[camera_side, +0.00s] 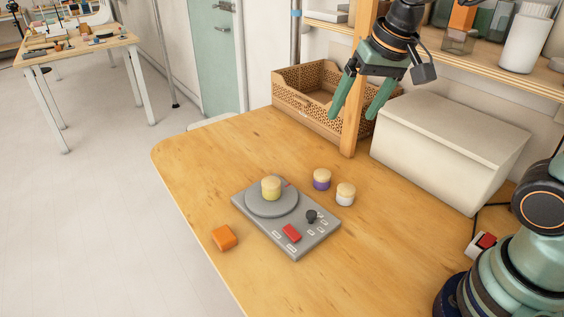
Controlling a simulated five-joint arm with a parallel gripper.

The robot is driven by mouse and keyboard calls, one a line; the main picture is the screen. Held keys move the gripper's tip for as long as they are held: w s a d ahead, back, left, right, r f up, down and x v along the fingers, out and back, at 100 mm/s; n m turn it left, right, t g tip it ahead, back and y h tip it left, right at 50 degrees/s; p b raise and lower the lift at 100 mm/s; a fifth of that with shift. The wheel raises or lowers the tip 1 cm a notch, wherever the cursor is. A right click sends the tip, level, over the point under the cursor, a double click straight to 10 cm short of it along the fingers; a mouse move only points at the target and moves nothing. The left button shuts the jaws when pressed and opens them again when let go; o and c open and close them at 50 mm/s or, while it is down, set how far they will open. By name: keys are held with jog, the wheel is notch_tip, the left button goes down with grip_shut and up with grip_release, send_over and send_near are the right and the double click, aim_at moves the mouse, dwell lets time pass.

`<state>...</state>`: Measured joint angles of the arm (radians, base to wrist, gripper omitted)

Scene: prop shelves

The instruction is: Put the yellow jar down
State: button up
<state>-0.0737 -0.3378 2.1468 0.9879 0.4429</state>
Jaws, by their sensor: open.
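The yellow jar (271,189) has a tan lid and stands upright on the round grey plate of a flat grey device (301,247). My gripper (357,110) is open and empty, with its green fingers apart. It is high up and to the right of the jar, in front of the wooden shelf post and the perforated crate. It is well clear of the yellow jar.
A purple jar (322,179) and a white jar (346,194) stand right of the device. An orange block (223,238) lies at its left. A perforated crate (284,104), a wooden post (352,122) and a large pale box (443,144) stand behind. The table's left part is clear.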

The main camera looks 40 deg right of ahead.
jog(key=s+d+f+n+t, duration=0.1)
jog(key=s+d+n, duration=0.1)
jog(key=s+n, duration=0.2)
jog(key=shift+s+d+f+t, duration=0.3)
jog(key=shift+s, duration=0.85)
